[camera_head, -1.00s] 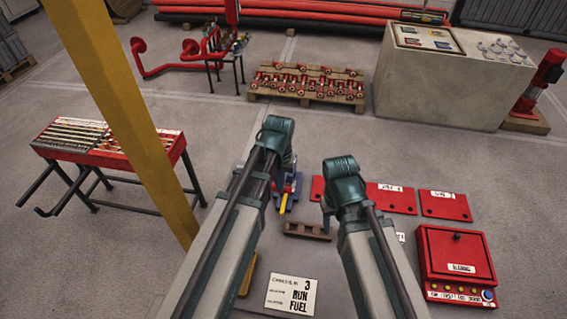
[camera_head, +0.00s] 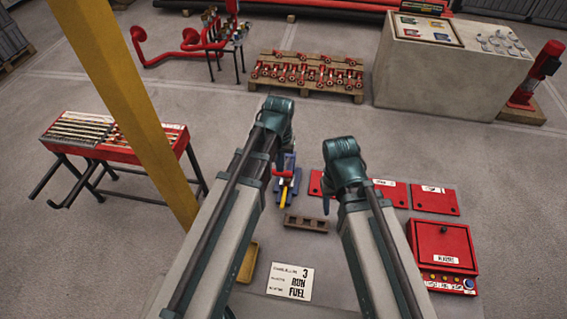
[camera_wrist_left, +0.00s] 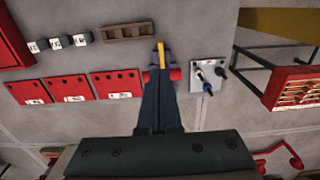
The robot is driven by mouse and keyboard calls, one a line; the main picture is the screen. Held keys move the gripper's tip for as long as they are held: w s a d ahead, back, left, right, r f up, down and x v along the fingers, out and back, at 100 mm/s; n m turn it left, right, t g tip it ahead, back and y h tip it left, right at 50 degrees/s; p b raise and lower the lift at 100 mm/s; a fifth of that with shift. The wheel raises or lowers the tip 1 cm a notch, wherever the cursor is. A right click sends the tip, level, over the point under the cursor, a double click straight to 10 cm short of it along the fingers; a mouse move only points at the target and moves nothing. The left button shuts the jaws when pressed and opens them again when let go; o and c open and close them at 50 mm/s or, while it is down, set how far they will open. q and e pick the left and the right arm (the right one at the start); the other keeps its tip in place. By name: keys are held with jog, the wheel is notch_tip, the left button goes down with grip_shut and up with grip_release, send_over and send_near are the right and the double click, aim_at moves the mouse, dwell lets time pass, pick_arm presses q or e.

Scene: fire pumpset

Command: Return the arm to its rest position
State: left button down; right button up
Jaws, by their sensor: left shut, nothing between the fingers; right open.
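Both of my arms reach forward over the grey work surface. My left gripper (camera_wrist_left: 160,108) shows in the left wrist view with its dark fingers together and nothing between them. In the head view it is mostly hidden behind its wrist. Beyond its tips is a small blue and red device with a yellow lever (camera_head: 284,195). The lever (camera_wrist_left: 161,55) also shows in the left wrist view; I cannot tell whether the fingers touch the device.
A brown holed block (camera_head: 306,223), a card reading "3 RUN FUEL" (camera_head: 290,282), a yellow tray (camera_head: 246,264), red plates (camera_head: 436,198) and a red control box (camera_head: 441,250) lie around my arms. A yellow post (camera_head: 130,100) stands left, before a red rack (camera_head: 120,145).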

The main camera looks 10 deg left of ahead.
pick_arm(q)
jog(key=s+d+f+m+y+b, duration=0.1)
jog(key=s+d+f+m+b, duration=0.2)
jog(key=s+f+b, duration=0.8)
notch_tip(320, 180, down, 2)
jog(key=d+b, duration=0.2)
jog(key=shift+s+d+f+m+b, duration=0.2)
jog(key=shift+s+d+m+b, duration=0.05)
jog(key=shift+d+m+b, duration=0.15)
